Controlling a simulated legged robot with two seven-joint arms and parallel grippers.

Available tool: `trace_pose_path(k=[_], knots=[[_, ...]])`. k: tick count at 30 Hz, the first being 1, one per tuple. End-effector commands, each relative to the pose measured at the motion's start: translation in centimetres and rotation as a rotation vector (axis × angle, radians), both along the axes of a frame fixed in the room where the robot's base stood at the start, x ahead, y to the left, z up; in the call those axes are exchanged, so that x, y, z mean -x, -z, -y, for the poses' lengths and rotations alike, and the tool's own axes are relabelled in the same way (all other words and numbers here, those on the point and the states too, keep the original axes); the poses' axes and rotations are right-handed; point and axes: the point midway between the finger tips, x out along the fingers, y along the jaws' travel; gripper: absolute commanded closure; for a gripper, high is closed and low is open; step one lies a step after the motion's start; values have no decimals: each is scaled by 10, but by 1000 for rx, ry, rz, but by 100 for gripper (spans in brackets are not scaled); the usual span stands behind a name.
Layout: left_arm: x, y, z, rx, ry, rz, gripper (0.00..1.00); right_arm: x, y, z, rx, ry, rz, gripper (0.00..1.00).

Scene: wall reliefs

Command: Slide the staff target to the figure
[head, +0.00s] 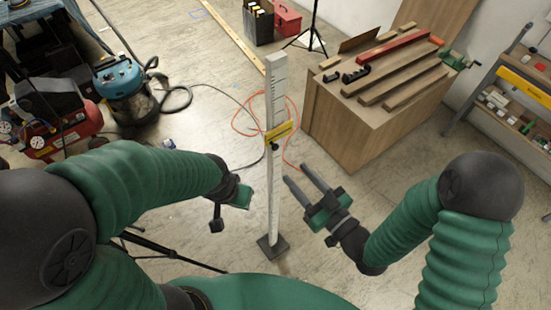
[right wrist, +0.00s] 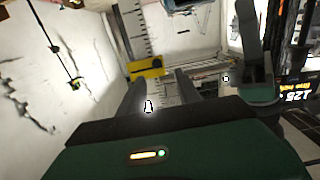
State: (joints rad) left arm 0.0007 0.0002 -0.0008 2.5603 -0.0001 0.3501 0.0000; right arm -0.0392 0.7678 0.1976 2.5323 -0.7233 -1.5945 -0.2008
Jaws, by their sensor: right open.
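A white graduated staff (head: 272,190) stands upright on a dark square base (head: 273,246) in the middle of the head view. A yellow target (head: 284,130) sits on it above mid-height, with a small dark knob below. The right wrist view also shows the staff (right wrist: 133,28) and the yellow target (right wrist: 147,68); the figures on the scale are too small to read. My right gripper (head: 297,173) is open and empty, its fingers apart, right of the staff and below the target. My left gripper (head: 231,203) is left of the staff, not touching it; its jaw opening is unclear.
A wooden bench (head: 358,125) with several bars stands to the right behind the staff. A blue vacuum (head: 124,85) and a red compressor (head: 68,122) are at the left. Cables lie on the floor behind the staff. A shelf rack (head: 515,100) stands at the far right.

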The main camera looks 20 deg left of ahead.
Motion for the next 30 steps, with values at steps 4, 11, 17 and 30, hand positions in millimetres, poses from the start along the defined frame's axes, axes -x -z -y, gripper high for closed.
trace_pose_path(k=[4, 11, 17, 30], knots=[[0, 47, 1, 0, 2, 0, 100, -6, 11, -7, -1, 2, 8, 60], [0, 79, 2, 1, 2, -1, 100, -29, 1, -48, 1, 2, 3, 60], [0, 67, 1, 0, 1, 2, 100, -53, 0, -77, 3, 3, -3, 60], [0, 67, 1, 0, 2, 0, 100, -59, 1, -80, 0, 5, -1, 69]])
